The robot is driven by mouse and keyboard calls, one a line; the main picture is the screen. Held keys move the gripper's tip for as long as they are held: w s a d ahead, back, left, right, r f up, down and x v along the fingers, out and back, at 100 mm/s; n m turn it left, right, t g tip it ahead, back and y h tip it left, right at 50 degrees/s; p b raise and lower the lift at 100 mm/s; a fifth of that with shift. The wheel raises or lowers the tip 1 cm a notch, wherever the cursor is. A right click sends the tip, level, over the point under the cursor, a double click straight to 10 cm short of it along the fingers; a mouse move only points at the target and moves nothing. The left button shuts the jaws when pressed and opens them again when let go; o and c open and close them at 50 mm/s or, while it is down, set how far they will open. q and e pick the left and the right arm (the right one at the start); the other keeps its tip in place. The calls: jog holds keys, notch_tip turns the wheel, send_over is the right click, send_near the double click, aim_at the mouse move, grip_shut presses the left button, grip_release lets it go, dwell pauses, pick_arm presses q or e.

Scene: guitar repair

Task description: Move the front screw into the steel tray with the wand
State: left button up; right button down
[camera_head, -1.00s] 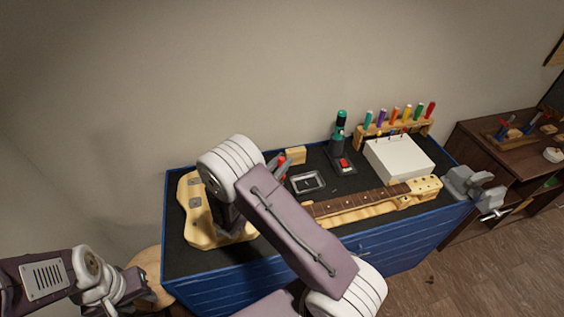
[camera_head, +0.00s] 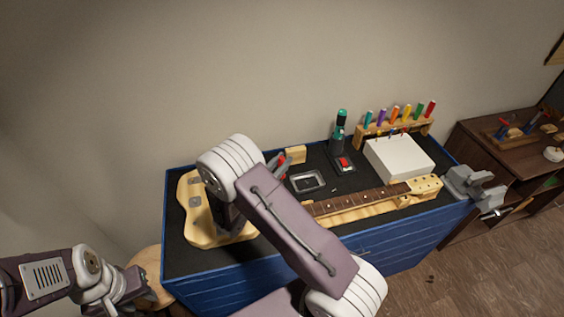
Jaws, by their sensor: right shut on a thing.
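The steel tray (camera_head: 312,189) lies on the black bench top, just right of my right arm. My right gripper (camera_head: 231,218) points down over the pale guitar body (camera_head: 198,229); my own arm covers most of it. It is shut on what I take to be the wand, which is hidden. I cannot make out the front screw. A tiny light speck (camera_head: 334,190) lies right of the tray, too small to identify. My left gripper (camera_head: 134,286) hangs at the lower left, off the bench; its jaws are too small to read.
Red-handled pliers (camera_head: 281,166) and a wooden block (camera_head: 296,154) are behind the tray. A green and black tool (camera_head: 340,130), a white box (camera_head: 399,158) and a screwdriver rack (camera_head: 394,128) stand at the back right. The guitar neck (camera_head: 360,201) runs along the front right.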

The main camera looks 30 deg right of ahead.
jog(key=shift+r+p, duration=2.35)
jog(key=shift+r, duration=0.85)
